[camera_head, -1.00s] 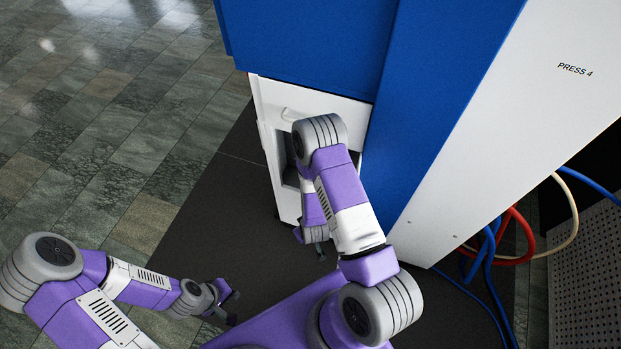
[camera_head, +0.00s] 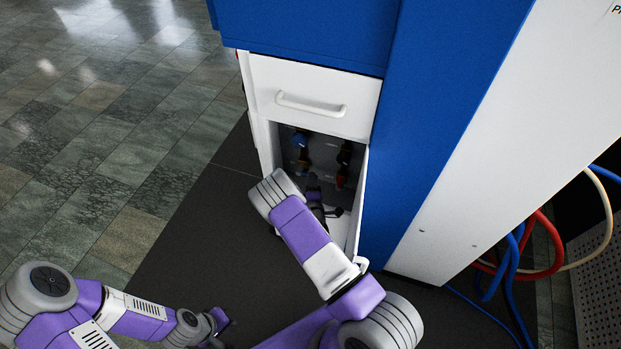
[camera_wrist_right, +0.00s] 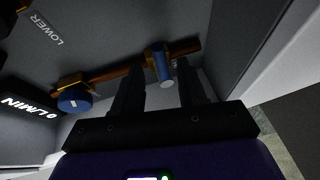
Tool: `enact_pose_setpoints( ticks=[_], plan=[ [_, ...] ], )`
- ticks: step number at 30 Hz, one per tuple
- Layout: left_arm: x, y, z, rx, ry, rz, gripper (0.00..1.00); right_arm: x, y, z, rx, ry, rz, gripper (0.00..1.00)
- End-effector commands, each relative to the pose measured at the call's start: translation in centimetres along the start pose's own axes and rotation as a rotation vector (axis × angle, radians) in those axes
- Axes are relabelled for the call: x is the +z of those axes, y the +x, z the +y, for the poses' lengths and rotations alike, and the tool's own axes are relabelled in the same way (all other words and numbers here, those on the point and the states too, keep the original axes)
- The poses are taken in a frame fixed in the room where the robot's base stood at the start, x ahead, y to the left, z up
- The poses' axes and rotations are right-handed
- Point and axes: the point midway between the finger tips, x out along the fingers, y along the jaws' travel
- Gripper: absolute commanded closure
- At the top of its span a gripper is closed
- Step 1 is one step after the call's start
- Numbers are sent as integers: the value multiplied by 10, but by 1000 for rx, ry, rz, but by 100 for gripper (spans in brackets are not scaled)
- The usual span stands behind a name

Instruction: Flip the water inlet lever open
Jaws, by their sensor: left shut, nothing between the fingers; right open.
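In the right wrist view a blue lever (camera_wrist_right: 160,64) sits on a copper pipe (camera_wrist_right: 188,46), seen between the two dark fingers of my open right gripper (camera_wrist_right: 158,78). I cannot tell whether the fingers touch it. A second blue handle (camera_wrist_right: 74,100) with a brass fitting lies further left. No readable label names the water inlet. In the head view my right gripper (camera_head: 326,211) is at the opening of the white cabinet, below blue (camera_head: 300,141) and red (camera_head: 342,180) valve parts. My left gripper (camera_head: 221,320) is shut and empty, low over the dark mat.
The white cabinet (camera_head: 309,75) has a drawer handle (camera_head: 311,105) above the opening and a side wall close right of my arm. A blue press panel (camera_head: 440,110) stands to the right. Hoses (camera_head: 515,260) hang at far right. Floor (camera_head: 110,110) at left is clear.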

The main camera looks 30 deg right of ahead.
Motion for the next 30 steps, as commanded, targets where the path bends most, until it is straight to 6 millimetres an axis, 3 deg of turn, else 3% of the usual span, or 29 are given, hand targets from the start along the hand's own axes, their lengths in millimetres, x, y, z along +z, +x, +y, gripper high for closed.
enact_pose_setpoints(
  ticks=[3,9,19,27,30],
  plan=[
    [0,9,-3,0,0,0,100,0,20,-2,2,2,-1,59],
    [-1,15,-6,0,0,0,100,1,41,-2,-2,2,-1,59],
    [-1,15,-6,0,0,0,100,0,44,-1,-3,1,-1,59],
    [-1,15,-6,0,0,0,100,0,44,-1,-4,2,-1,100],
    [-1,15,-6,0,0,0,100,0,44,-1,-4,2,-1,100]
  ],
)
